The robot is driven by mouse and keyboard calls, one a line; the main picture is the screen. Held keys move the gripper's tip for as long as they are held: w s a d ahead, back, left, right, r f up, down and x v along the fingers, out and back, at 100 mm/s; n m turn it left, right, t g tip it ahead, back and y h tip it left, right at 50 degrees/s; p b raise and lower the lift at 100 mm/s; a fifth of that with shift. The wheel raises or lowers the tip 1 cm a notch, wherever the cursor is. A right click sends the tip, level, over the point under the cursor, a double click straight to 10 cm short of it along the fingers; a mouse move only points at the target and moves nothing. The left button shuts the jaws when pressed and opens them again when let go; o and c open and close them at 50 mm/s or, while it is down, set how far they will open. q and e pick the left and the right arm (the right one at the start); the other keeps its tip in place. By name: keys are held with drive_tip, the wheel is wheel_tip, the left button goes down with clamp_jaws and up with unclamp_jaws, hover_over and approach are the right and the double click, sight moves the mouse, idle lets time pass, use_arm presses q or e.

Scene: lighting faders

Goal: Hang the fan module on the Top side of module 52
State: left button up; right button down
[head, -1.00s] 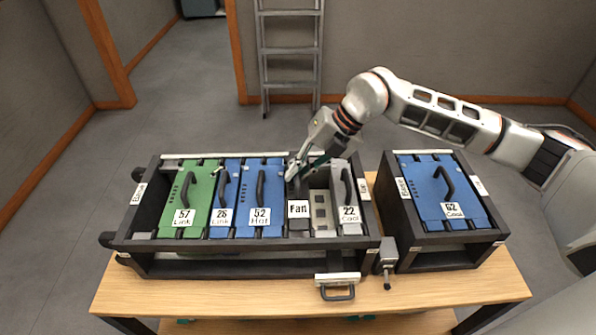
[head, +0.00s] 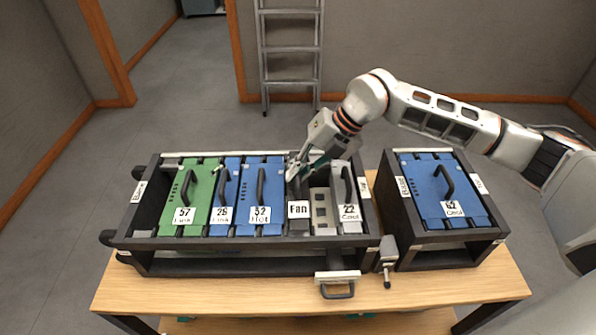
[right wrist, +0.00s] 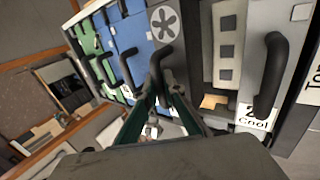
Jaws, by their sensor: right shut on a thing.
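The fan module (head: 298,210), dark grey with a white "Fan" label, stands in the long black rack right beside blue module 52 (head: 263,222), labelled "Hot". In the right wrist view the fan module shows a fan symbol (right wrist: 163,22) and a black handle (right wrist: 160,60). My right gripper (head: 298,170) is over the fan module's far part and is shut on its handle; the fingers (right wrist: 158,92) meet around the handle in the right wrist view. The fan module's far part is partly hidden by the gripper. My left gripper is out of view.
Blue module 26 (head: 223,218) and green module 57 (head: 188,215) fill the rack's left. A gap with a pale perforated plate (head: 321,212) separates the fan from grey module 22 (head: 349,212). A smaller rack with blue module 62 (head: 440,190) stands right.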

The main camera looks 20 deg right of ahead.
drive_tip(key=shift+f, duration=0.75)
drive_tip(key=c, duration=2)
unclamp_jaws()
drive_tip(key=shift+c, duration=0.2)
drive_tip(key=shift+f, duration=0.2)
drive_tip(key=a+r+p+v, duration=0.1)
drive_tip(key=p+v, duration=0.1)
drive_tip(key=v, duration=0.7)
drive_tip(key=w+a+r+p+v, duration=0.1)
drive_tip(key=a+p+v, duration=0.1)
drive_tip(key=v, duration=0.7)
drive_tip(key=shift+a+r+p, duration=0.25)
drive_tip(key=shift+p, duration=0.05)
